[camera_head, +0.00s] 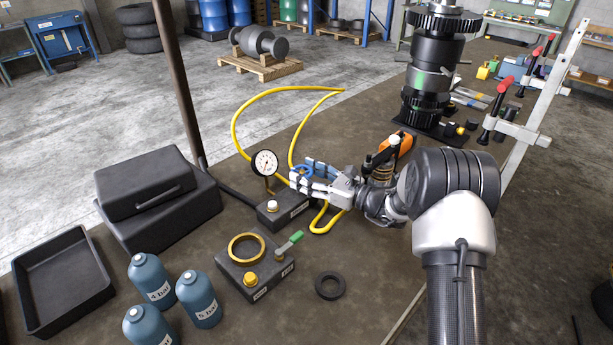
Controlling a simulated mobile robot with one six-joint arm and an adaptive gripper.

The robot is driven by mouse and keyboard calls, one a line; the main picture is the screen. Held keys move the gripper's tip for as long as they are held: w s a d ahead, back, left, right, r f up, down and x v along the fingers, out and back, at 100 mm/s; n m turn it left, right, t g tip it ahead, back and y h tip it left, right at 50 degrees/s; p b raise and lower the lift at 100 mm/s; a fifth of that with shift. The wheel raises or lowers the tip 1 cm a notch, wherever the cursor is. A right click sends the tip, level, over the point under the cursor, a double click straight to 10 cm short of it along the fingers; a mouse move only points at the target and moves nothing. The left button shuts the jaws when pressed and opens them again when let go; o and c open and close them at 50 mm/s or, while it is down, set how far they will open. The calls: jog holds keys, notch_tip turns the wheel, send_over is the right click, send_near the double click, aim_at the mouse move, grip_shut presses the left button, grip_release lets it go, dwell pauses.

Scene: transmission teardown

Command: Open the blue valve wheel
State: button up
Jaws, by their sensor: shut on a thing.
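The blue valve wheel (301,170) is small and sits beside the dial gauge (265,163), above a dark block with a white knob (272,207). My gripper (303,178) reaches in from the right and its fingertips are at the wheel. It is shut on the wheel. The fingers hide part of the wheel, and its turned position cannot be told.
A yellow hose (235,130) loops behind and below my gripper. A second block with a brass ring (246,248) and green-handled lever (289,243) stands in front. Blue bottles (198,296), a black case (150,182) and an empty tray (62,280) lie left. A black gear assembly (434,70) stands behind.

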jog(key=o, duration=1.1)
jog(key=shift+c, duration=0.2)
